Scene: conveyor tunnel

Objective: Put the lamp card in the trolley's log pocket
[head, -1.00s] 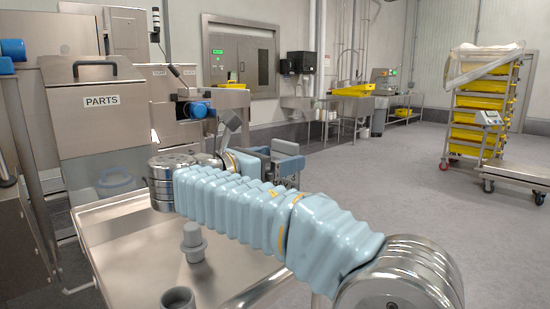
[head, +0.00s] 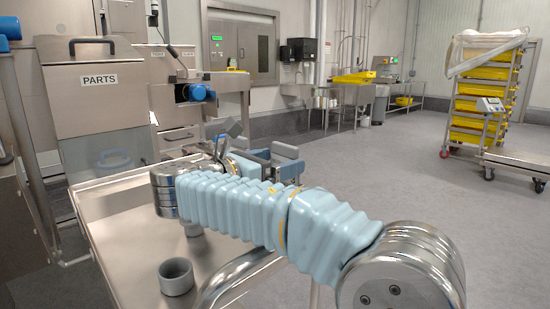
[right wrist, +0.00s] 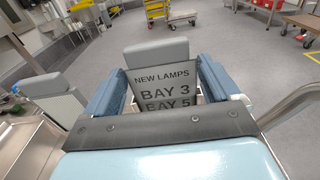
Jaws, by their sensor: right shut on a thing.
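My right gripper (head: 277,162) is beyond the metal tray, at the end of my sleeved arm. In the right wrist view, the lamp card (right wrist: 165,92) shows between the blue fingers of the gripper (right wrist: 160,82). It is a grey card printed "NEW LAMPS", "BAY 3" and "BAY 5", and its lower edge is hidden by the wrist. The gripper is shut on it. I cannot make out the log pocket in either view. My left gripper is not in view.
A metal tray surface (head: 125,243) with a grey cup (head: 175,277) lies below my arm. A cabinet marked PARTS (head: 98,110) stands at the left. A rack of yellow crates (head: 478,105) and a low cart (head: 520,160) stand at the right. The floor (head: 400,170) between is clear.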

